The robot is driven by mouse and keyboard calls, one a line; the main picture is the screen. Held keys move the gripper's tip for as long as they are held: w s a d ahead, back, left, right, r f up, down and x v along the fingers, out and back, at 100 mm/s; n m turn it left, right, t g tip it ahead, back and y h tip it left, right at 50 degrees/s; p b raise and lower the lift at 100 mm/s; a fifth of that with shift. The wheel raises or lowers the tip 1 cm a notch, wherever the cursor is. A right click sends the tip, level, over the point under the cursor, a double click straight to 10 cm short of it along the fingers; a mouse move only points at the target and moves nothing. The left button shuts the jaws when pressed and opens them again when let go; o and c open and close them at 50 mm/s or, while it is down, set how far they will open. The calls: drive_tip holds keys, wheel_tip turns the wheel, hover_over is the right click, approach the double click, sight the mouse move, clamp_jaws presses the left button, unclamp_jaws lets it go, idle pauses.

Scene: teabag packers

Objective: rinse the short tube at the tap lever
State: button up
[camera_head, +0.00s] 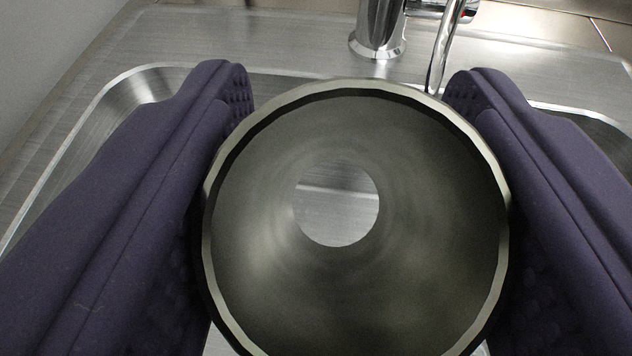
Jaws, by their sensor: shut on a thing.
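The short tube (265,215) fills the middle of the view, a grey-green metal cylinder seen through its near open end. Through its far opening I see a patch of brushed metal. My gripper (352,95), with two purple padded fingers, is shut on the tube from left and right. The tap (378,30) stands behind the sink at the top, a chrome base with a thin curved spout or pipe (441,45) to its right. Part of a lever with a red mark (465,14) shows at the top edge, mostly cut off.
The steel sink basin (140,88) lies below and beyond the tube, its rim curving at left and right. A flat steel deck (240,40) surrounds it. A grey wall (50,60) rises at left, and tiles (540,22) show at the back right.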

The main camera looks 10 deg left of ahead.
drive_tip(key=shift+d, duration=0.2)
drive_tip(key=shift+d, duration=0.4)
drive_tip(key=s+b, duration=0.2)
drive_tip(key=s, duration=0.6)
drive_tip(key=shift+d+b, duration=0.3)
drive_tip(key=shift+b, duration=0.05)
drive_tip(key=shift+r, duration=0.1)
idle(1.1)
